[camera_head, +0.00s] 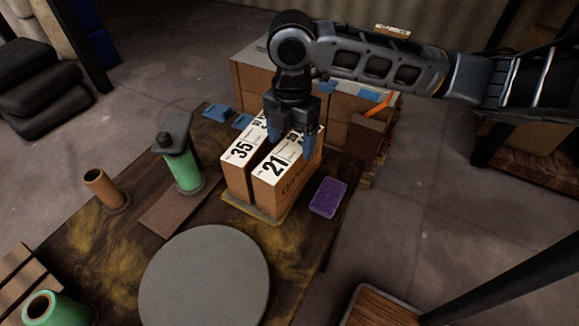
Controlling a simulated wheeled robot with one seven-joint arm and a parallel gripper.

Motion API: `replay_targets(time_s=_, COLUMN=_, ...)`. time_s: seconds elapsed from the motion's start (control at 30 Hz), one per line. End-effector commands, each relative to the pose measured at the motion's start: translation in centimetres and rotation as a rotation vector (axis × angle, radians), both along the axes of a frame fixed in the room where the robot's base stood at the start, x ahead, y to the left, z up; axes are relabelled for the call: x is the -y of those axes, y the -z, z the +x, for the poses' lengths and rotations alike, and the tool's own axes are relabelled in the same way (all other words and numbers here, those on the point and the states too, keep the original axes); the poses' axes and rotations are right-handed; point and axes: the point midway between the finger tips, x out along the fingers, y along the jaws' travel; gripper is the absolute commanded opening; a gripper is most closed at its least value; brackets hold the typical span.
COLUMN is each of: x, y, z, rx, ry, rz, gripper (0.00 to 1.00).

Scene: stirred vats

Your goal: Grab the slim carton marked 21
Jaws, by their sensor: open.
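The slim carton marked 21 (268,192) stands upright on the table, its white label on top and brown sides showing. A similar carton marked 35 (235,178) stands just left of it, with a narrow gap between them. Both stand on a yellowish base (280,219). My gripper (291,134) points down at the far end of the carton marked 21, with blue fingertips either side of its top. The fingers are open; I cannot tell whether they touch the carton. The gripper hides part of both labels' far ends.
A purple sponge-like block (328,197) lies right of the cartons. A grey round disc (205,280) lies in front. A green cylinder with a dark top (182,165) and a copper-coloured tube (105,188) stand left. A large brown box (250,80) stands behind.

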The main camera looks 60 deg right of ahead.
Motion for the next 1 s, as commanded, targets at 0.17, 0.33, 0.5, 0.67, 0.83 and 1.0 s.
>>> replay_targets(time_s=0.17, x=0.1, y=2.5, z=0.2, rx=-0.003, ry=0.001, rz=0.002, gripper=0.77)
replay_targets(time_s=0.33, x=0.1, y=4.3, z=0.2, rx=-0.001, ry=0.000, rz=0.001, gripper=0.77)
replay_targets(time_s=0.5, x=0.1, y=4.6, z=0.3, rx=0.001, ry=0.000, rz=0.001, gripper=0.77)
replay_targets(time_s=0.67, x=0.1, y=4.6, z=0.3, rx=0.001, ry=0.000, rz=0.001, gripper=0.71)
replay_targets(time_s=0.83, x=0.1, y=4.5, z=0.3, rx=0.001, ry=0.000, rz=0.001, gripper=0.55)
replay_targets(time_s=1.0, x=0.1, y=4.5, z=0.3, rx=0.001, ry=0.000, rz=0.001, gripper=0.38)
